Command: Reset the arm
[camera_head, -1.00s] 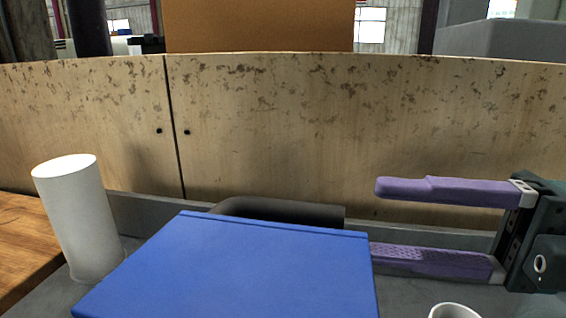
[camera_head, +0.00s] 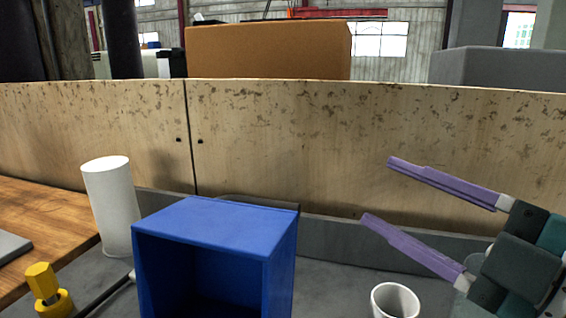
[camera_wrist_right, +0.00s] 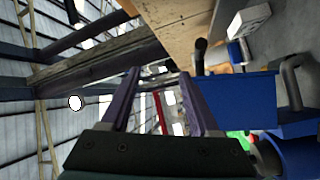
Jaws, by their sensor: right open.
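My right gripper (camera_head: 376,190) is at the right of the head view, its two purple fingers spread apart and pointing left. Nothing is between the fingers, and it is apart from the blue box and the white cup. In the right wrist view its fingers (camera_wrist_right: 160,75) stand up from the bottom, open and empty. My left gripper is in neither view.
An open-fronted blue box (camera_head: 215,215) stands in the centre on the grey surface. A white cylinder (camera_head: 111,205) is to its left, a white cup (camera_head: 395,301) to its right. A yellow hexagonal part (camera_head: 45,290) is front left. A wooden panel (camera_head: 300,150) runs behind.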

